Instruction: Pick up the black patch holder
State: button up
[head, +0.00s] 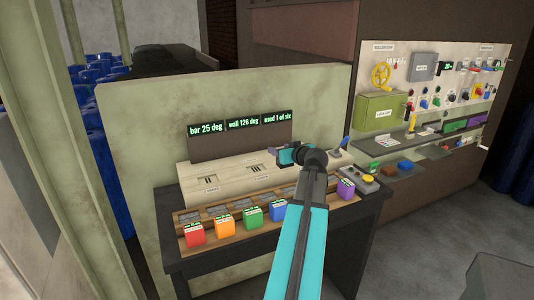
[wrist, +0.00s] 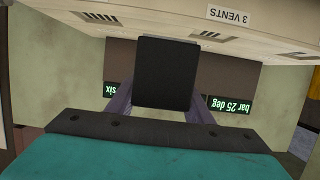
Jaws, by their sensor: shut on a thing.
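My gripper (head: 284,151) is held above the bench, in front of the cream vent box, at mid-picture in the head view. In the wrist view my gripper (wrist: 165,108) is shut on the black patch holder (wrist: 167,73), a dark flat block with rounded corners. The holder stands out beyond the fingers, and a vent slot shows close to each side of it. In the head view I cannot clearly tell the holder from the dark gripper parts.
Red (head: 194,234), orange (head: 224,227), green (head: 252,217), blue (head: 279,210) and purple (head: 346,189) holders stand along the wooden rack (head: 210,242). My arm hides part of it. The vent box (head: 220,177) stands behind, below a display (head: 243,124). A control box (head: 357,175) stands right.

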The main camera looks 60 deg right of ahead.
jog(key=shift+s+d+r+b, duration=0.1)
jog(key=shift+s+b, duration=0.05)
jog(key=shift+s, duration=0.75)
jog(key=shift+s+d+r+b, duration=0.1)
jog(key=shift+s+b, duration=0.05)
jog(key=shift+s, duration=0.75)
